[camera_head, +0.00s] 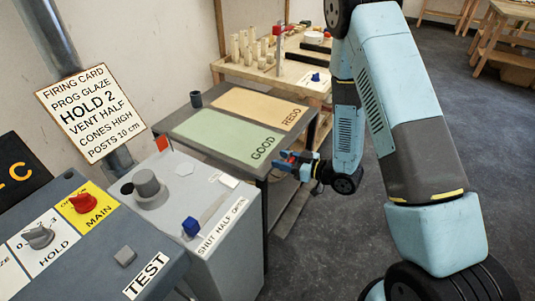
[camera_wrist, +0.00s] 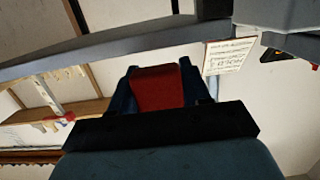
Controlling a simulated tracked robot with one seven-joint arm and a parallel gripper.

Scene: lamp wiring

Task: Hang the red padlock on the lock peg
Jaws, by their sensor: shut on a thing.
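My gripper (camera_head: 298,162) is beside the front right edge of the table with the GOOD and REDO mats. Its dark blue fingers are shut on a red block-like thing, taken as the red padlock (camera_wrist: 157,88), which fills the space between them in the wrist view. The padlock's shackle is not visible. In the head view the padlock is small and mostly hidden by the fingers. I cannot make out the lock peg in either view.
The grey table (camera_head: 165,127) bears a green GOOD mat (camera_head: 228,137) and an orange REDO mat (camera_head: 262,106). A grey kiln box (camera_head: 225,245) with a blue knob (camera_head: 191,226) and a control panel (camera_head: 75,260) stand in front. A firing card (camera_head: 90,112) hangs at left. Open floor lies right.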

